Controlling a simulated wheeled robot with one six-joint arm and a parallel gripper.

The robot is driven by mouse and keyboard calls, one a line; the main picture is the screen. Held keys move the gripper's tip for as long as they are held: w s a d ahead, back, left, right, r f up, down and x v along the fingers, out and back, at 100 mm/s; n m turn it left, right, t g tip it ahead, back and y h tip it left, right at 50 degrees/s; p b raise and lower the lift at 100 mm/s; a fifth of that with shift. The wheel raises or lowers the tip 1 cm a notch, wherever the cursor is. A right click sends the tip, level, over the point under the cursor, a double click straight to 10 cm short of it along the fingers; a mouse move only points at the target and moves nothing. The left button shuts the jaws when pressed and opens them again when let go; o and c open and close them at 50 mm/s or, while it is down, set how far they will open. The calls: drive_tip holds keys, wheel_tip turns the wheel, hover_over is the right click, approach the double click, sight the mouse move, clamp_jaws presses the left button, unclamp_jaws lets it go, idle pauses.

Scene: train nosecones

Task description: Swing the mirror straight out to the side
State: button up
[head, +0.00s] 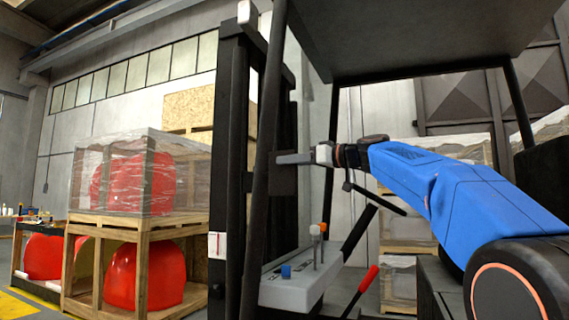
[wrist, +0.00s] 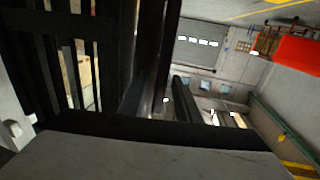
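A dark, roughly square plate (head: 284,181), which I take to be the mirror, sits beside the black front post of the forklift cab. In the head view my gripper (head: 285,158) reaches left from the blue arm, and its grey finger overlaps the plate's upper part. Whether it touches the plate cannot be told. The fingers line up as one bar, so their opening is hidden. In the wrist view a large grey surface with a black border (wrist: 150,158) fills the bottom, very close; it may be the mirror.
The black mast (head: 232,150) and cab post (head: 268,110) stand close on the left. A grey console with levers (head: 300,285) and a red-handled lever (head: 362,290) lie below. Wooden crates with red nosecones (head: 135,185) stand farther left.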

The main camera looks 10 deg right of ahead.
drive_tip(key=shift+x, duration=1.15)
drive_tip(key=shift+c, duration=0.5)
clamp_jaws()
